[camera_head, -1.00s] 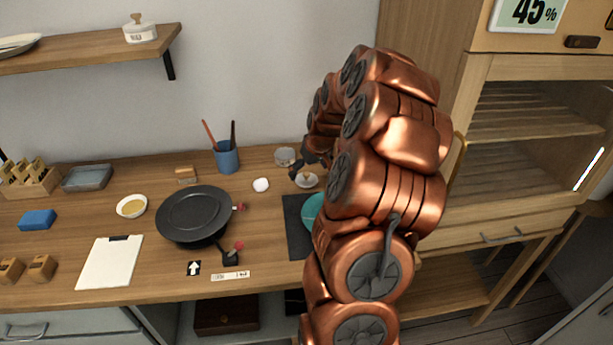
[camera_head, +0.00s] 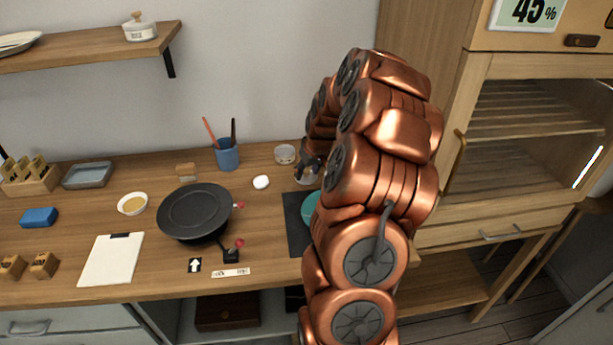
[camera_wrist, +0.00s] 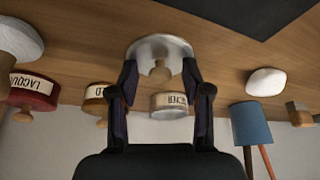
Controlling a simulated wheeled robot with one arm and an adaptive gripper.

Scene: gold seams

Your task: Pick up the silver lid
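The silver lid (camera_wrist: 150,46) is a pale grey disc with a wooden knob (camera_wrist: 160,72), lying on the wooden counter. In the wrist view it sits just beyond my gripper (camera_wrist: 158,72), whose two dark fingers are spread apart with the knob between them in the picture. I cannot tell whether either finger touches it. In the head view my gripper (camera_head: 308,172) is over the lid, mostly hiding it. A silver-grey jar (camera_wrist: 170,113) with a partly hidden label stands close behind the lid.
A red jar labelled LACQUER (camera_wrist: 32,100) and a gold-brown jar (camera_wrist: 96,105) stand nearby. A blue cup with sticks (camera_head: 227,157), a white rounded object (camera_head: 261,182) and a black pan (camera_head: 195,211) are left of my arm. A dark mat (camera_head: 295,222) lies in front.

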